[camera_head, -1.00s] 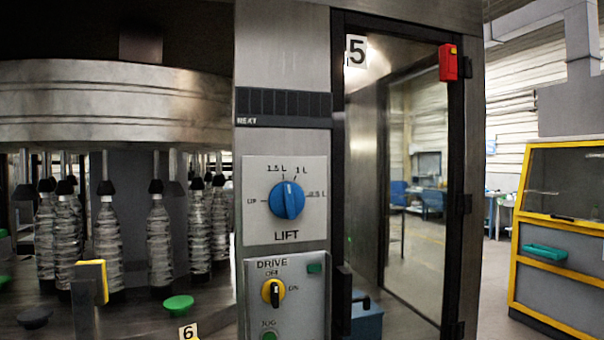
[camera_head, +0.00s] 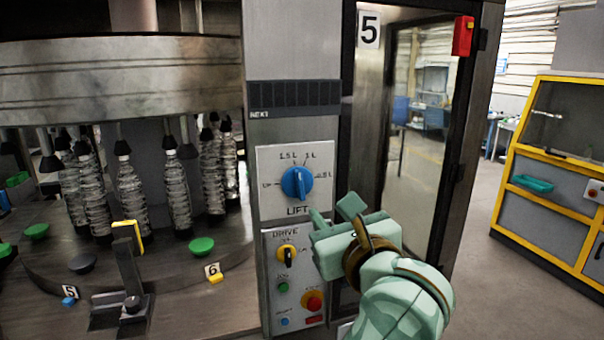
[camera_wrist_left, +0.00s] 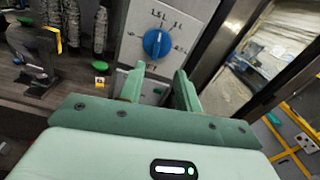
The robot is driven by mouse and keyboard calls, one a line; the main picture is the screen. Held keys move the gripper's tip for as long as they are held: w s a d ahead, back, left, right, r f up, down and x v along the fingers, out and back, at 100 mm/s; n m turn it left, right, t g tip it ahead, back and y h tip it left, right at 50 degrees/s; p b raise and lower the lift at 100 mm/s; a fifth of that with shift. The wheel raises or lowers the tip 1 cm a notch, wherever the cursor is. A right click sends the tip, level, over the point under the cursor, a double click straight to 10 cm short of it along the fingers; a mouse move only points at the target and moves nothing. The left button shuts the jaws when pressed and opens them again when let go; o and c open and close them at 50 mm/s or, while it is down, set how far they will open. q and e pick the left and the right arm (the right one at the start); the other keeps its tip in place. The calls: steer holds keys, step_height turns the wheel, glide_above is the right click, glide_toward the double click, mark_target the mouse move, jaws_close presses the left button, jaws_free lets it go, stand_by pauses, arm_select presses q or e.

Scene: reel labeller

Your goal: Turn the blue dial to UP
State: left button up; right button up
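The blue dial (camera_head: 297,184) sits on the pale LIFT plate (camera_head: 267,205). Its labels run from UP at the left through 1.5 L and 1 L at the top to 0.5 L at the right. Its white mark points roughly straight up, near the upper labels, not at UP. The dial also shows in the left wrist view (camera_wrist_left: 156,44), beyond my fingers. My left gripper (camera_head: 333,207) is open and empty, below and to the right of the dial and apart from it. Its two spread fingers show in the left wrist view (camera_wrist_left: 160,70). My right gripper is not in view.
Below is the DRIVE panel with a yellow-black switch (camera_head: 287,255) and a red button (camera_head: 314,301). A glass door (camera_head: 415,140) with a red box (camera_head: 463,36) stands to the right. Bottles (camera_head: 130,190) and a yellow-tipped bracket (camera_head: 128,260) are left.

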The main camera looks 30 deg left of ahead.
mark_target(300, 179)
arm_select(q)
steer(key=p+x, duration=0.2)
steer(key=x, duration=1.3)
steer(key=shift+a+p, duration=0.2)
steer(key=shift+p, duration=0.15)
steer(key=shift+f, duration=0.1)
jaws_close()
